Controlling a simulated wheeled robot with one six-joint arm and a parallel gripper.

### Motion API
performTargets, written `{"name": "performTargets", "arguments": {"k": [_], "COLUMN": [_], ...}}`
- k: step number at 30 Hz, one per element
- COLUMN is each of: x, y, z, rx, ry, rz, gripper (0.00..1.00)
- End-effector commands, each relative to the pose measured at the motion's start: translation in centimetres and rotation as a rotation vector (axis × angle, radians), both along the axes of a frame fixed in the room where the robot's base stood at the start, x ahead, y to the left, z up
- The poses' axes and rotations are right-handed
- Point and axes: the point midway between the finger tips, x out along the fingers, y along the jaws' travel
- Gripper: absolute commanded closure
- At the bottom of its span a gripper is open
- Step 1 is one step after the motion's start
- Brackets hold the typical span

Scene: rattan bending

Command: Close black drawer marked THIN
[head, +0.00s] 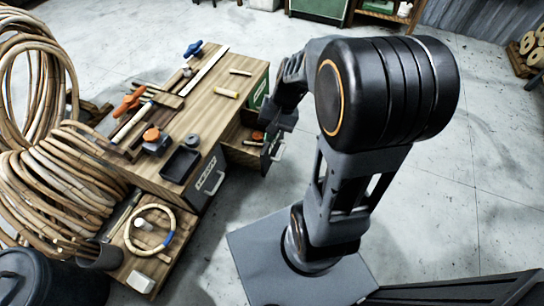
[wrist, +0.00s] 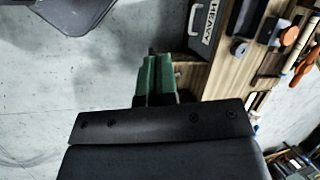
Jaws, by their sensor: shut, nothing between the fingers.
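The black drawer (head: 270,150) stands pulled out from the right part of the wooden workbench, its dark front and pale handle facing right. Its label cannot be read. An orange-topped item shows inside it. My gripper (head: 284,120) hangs over the drawer's far front end; whether it touches is unclear. In the wrist view my gripper's green fingers (wrist: 156,75) are together, with nothing between them. In that view the THIN drawer is not clearly visible, probably hidden by my gripper.
A closed drawer marked HEAVY (head: 207,178) is on the same bench, and also shows in the wrist view (wrist: 207,22). The benchtop (head: 215,115) holds a black tray (head: 181,165), clamps and tools. Rattan coils (head: 60,170) stand at left. The floor right of the bench is mostly open.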

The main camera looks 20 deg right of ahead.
Motion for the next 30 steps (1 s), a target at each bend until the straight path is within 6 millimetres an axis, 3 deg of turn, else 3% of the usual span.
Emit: {"name": "performTargets", "arguments": {"k": [1, 9, 18, 24, 30], "x": [0.9, 5.3, 6.5, 5.7, 5.4], "y": [-0.9, -5.9, -12.6, -15.2, -15.9], "z": [-3.4, -15.9, -29.2, -34.7, -36.9], "rx": [0.085, 0.592, 1.084, 1.277, 1.354], "ry": [0.076, 0.342, 0.428, 0.418, 0.406], "rz": [-0.097, -0.616, -1.099, -1.286, -1.36], "gripper": [1.0, 1.0, 1.0, 1.0, 1.0]}}
